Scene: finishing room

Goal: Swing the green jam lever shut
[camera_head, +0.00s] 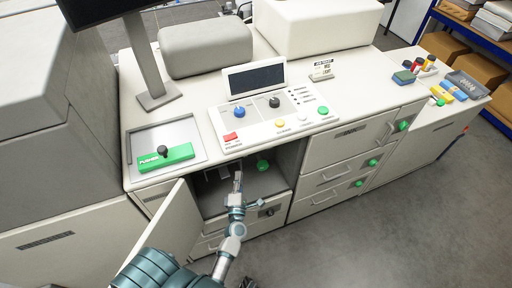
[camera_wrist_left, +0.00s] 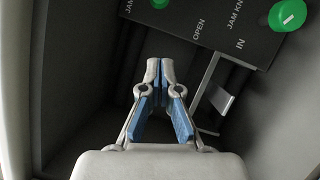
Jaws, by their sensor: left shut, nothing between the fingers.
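My left gripper (camera_head: 238,178) reaches into the open compartment (camera_head: 215,202) under the counter. In the left wrist view its fingertips (camera_wrist_left: 160,70) are together, with nothing between them. Ahead is a dark panel (camera_wrist_left: 225,25) with the words JAM, OPEN and IN. A green part (camera_wrist_left: 160,3), possibly the jam lever, is cut off by the top edge near the JAM and OPEN labels, so its position cannot be told. A round green knob (camera_wrist_left: 288,14) is at the upper right. In the head view, one green knob (camera_head: 263,165) shows inside the compartment. My right gripper is not seen.
The compartment door (camera_head: 160,232) stands open to the left of my arm. A metal bracket (camera_wrist_left: 222,100) is right of the fingers in the wrist view. Drawers with green knobs (camera_head: 373,162) are to the right. A green bar (camera_head: 166,158) lies on the counter.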

